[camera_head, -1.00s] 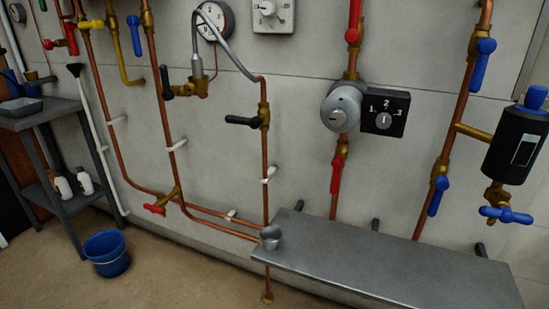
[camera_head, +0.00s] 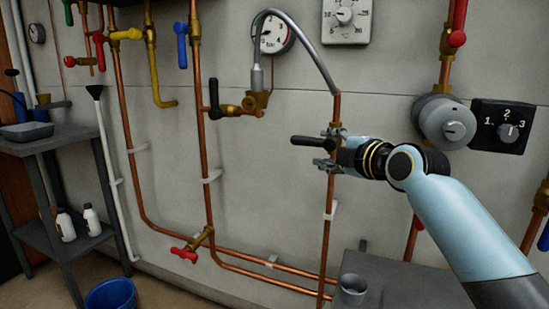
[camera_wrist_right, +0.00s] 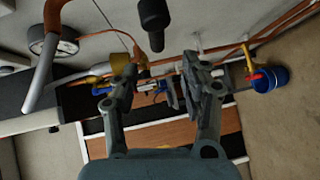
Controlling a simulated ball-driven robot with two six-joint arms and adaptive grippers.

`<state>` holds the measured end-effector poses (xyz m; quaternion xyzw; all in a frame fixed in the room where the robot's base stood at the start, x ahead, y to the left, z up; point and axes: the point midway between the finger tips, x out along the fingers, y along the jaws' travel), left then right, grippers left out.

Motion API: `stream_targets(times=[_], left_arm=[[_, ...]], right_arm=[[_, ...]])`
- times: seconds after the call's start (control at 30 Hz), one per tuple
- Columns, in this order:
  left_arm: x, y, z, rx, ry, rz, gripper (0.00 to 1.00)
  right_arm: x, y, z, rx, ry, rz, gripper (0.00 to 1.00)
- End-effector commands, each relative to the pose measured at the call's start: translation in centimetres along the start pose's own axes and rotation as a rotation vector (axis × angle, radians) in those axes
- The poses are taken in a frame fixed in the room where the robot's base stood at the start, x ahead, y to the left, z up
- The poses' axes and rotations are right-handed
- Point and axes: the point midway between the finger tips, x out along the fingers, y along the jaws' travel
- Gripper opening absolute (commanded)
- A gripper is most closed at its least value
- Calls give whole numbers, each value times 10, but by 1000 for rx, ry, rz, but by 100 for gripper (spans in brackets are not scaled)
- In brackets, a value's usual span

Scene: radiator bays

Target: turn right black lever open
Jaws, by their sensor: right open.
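The right black lever (camera_head: 307,142) lies about level and points left from a brass valve on the thin copper pipe below the grey hose. My right gripper (camera_head: 322,154) comes in from the right, close to this valve and lever, and hides part of the valve. Its fingers are apart. In the right wrist view, a black lever (camera_wrist_right: 153,20) hangs at the top, beyond the open fingers (camera_wrist_right: 161,72), with nothing gripped. Whether a finger touches the lever I cannot tell. My left gripper is not in view.
A second black lever (camera_head: 213,92) stands upright on the pipe to the left. A pressure gauge (camera_head: 276,33) and the curved grey hose (camera_head: 305,22) are above. A metal cup (camera_head: 351,289) stands on the bench (camera_head: 400,285) below. A blue bucket (camera_head: 111,296) is on the floor.

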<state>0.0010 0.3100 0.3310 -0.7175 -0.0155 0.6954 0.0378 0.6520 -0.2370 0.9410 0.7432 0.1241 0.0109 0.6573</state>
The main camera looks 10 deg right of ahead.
Motion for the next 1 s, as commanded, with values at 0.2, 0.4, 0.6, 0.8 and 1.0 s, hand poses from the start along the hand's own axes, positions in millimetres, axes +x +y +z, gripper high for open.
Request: stream_targets(times=[0.2, 0.4, 0.6, 0.8, 1.0], left_arm=[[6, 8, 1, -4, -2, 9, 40], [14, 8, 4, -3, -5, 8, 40], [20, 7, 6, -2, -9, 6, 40], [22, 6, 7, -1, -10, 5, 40], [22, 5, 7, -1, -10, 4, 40]], right_arm=[[26, 4, 0, 2, 1, 9, 46], [67, 3, 0, 3, 1, 8, 46], [98, 3, 1, 1, 0, 7, 46], [110, 3, 1, 1, 0, 6, 46], [111, 4, 1, 0, 0, 7, 46]])
